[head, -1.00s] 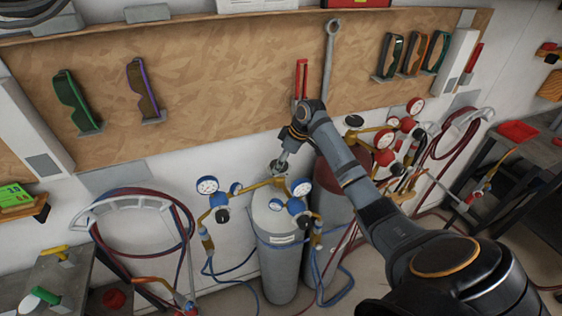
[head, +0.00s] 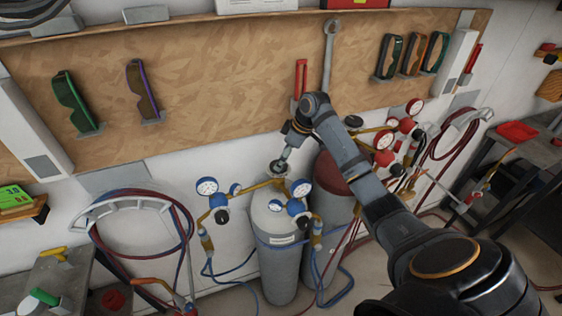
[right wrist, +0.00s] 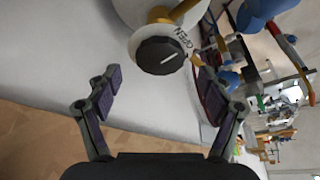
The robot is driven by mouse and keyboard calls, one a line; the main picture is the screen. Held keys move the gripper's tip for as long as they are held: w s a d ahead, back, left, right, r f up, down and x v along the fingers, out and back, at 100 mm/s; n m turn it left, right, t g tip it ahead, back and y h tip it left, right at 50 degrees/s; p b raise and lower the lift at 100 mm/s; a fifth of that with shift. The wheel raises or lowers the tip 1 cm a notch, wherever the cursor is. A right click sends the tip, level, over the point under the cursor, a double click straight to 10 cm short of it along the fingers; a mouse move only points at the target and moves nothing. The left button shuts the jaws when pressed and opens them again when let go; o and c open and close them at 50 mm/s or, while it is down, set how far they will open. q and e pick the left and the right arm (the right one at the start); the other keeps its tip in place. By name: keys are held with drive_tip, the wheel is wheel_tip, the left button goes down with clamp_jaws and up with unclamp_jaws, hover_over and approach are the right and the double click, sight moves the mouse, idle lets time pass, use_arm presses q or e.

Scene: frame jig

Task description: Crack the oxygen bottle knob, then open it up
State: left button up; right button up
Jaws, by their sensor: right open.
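The grey oxygen bottle (head: 280,258), with blue-trimmed gauges, stands against the wall in the middle of the head view. Its black knob (right wrist: 160,55) shows in the right wrist view, with a white line on its face and a label reading OPEN beside it. The knob also shows small atop the bottle in the head view (head: 277,167). My right gripper (right wrist: 158,78) is open, one finger to each side of and short of the knob, holding nothing. It also shows just above the knob in the head view (head: 287,155). My left gripper is out of view.
A red-topped bottle (head: 330,180) with red gauges (head: 383,140) stands close on the right, partly behind my arm. Blue gauges (head: 207,187) and hoses (head: 185,225) flank the grey bottle. A wooden board (head: 220,80) with hung glasses and a wrench is behind.

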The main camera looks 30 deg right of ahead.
drive_tip(key=v, duration=0.9)
drive_tip(key=shift+r, duration=0.2)
drive_tip(key=shift+d, duration=0.1)
